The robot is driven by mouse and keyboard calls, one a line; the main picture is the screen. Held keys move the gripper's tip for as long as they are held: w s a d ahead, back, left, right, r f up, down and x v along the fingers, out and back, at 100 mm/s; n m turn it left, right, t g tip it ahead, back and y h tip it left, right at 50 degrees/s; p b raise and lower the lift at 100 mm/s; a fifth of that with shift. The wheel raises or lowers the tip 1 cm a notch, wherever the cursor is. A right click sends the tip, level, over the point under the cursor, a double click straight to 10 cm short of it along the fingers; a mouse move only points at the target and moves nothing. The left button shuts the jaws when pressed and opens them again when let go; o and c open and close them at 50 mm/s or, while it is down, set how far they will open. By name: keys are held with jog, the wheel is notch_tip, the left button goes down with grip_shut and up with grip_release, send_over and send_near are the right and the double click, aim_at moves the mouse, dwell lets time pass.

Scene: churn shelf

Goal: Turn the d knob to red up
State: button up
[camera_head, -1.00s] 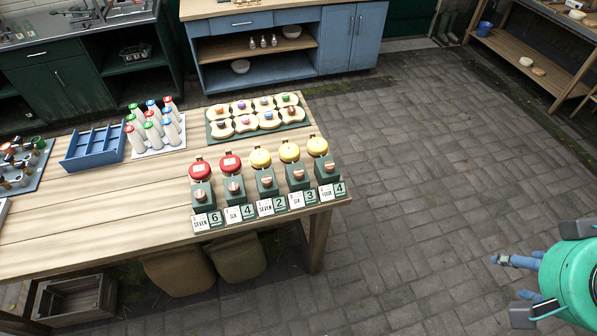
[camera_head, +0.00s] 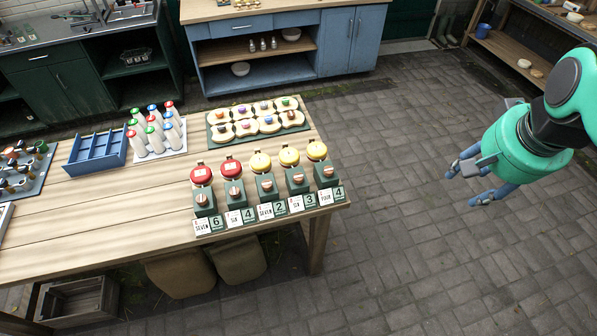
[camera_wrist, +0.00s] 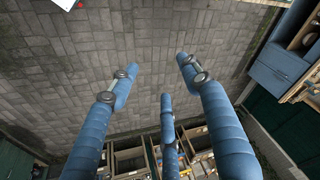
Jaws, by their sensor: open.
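Five dark green knob boxes stand in a row along the near right edge of the wooden table (camera_head: 110,215). Each has a copper-coloured knob, a round cap behind it, and word and number cards in front. The two left caps (camera_head: 231,165) are red; the three right ones (camera_head: 289,156) are yellow. The fourth box from the left (camera_head: 297,182) has cards that seem to read SIX and 3. Letters are too small to read, so I cannot tell which is d. My gripper (camera_head: 466,184) is open and empty over the paving, right of the table; its blue fingers show in the wrist view (camera_wrist: 158,75).
Behind the boxes is a green tray (camera_head: 214,139) of wooden pieces with coloured knobs. Left of it stand white bottles with coloured caps and a blue divided tray (camera_head: 97,153). A blue cabinet (camera_head: 342,40) stands behind. Paving between table and gripper is clear.

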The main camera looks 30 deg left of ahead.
jog(key=w+a+f+g+p, duration=0.1)
jog(key=w+a+f+p, duration=0.15)
jog(key=w+a, duration=0.75)
jog(key=g+h+p, duration=0.1)
jog(key=g+p, duration=0.1)
jog(key=g, duration=0.1)
send_over(299, 176)
notch_tip(299, 176, down, 19)
jog(key=shift+a+f, duration=0.1)
jog(key=shift+f, duration=0.1)
jog(key=shift+f, duration=0.2)
notch_tip(299, 176, down, 13)
jog(key=shift+f, duration=0.2)
jog(key=shift+c, duration=0.5)
